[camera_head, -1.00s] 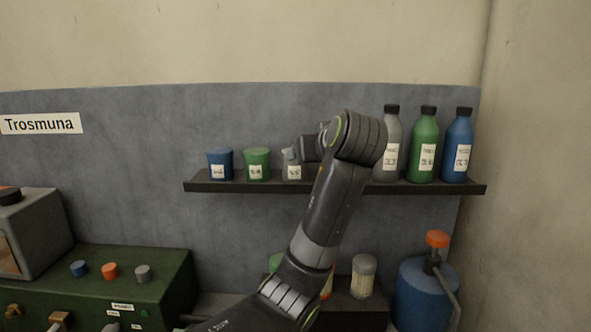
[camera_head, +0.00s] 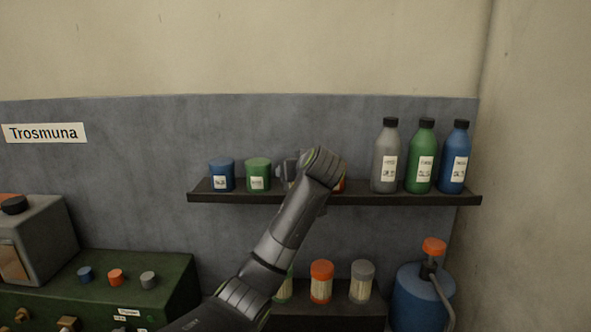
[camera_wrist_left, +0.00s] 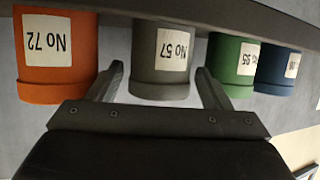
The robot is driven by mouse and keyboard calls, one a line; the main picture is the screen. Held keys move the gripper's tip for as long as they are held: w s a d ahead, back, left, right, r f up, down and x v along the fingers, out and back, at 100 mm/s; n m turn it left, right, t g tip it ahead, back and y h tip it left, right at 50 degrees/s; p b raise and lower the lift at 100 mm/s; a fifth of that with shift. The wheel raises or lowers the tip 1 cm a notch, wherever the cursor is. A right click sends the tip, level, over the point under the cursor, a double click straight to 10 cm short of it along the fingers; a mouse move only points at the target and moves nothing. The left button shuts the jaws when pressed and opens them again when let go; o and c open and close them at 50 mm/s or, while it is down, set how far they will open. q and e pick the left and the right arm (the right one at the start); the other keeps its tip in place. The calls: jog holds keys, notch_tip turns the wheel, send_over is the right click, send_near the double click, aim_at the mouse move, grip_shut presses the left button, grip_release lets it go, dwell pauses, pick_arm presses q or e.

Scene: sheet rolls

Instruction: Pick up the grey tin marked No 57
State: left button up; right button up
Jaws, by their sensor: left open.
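The grey tin marked No 57 (camera_wrist_left: 160,60) stands in the middle of the left wrist view, where the picture is upside down. My left gripper (camera_wrist_left: 160,82) is open, with one finger on each side of the tin's near part. I cannot tell whether either finger touches it. In the head view my left gripper (camera_head: 287,172) is at the shelf, right of the green tin, and the arm hides most of the grey tin. My right gripper is not in view.
An orange tin marked No 72 (camera_wrist_left: 57,55) and a green tin (camera_wrist_left: 232,62) flank the grey one closely. A blue tin (camera_head: 222,176) and tall bottles (camera_head: 386,158) share the shelf (camera_head: 420,199). Jars (camera_head: 321,282) stand below.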

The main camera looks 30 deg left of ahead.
pick_arm(q)
jog(key=shift+p+x, duration=0.3)
jog(key=shift+x, duration=0.85)
jog(key=c, duration=0.9)
jog(key=shift+o, duration=0.2)
jog(key=shift+r, duration=0.1)
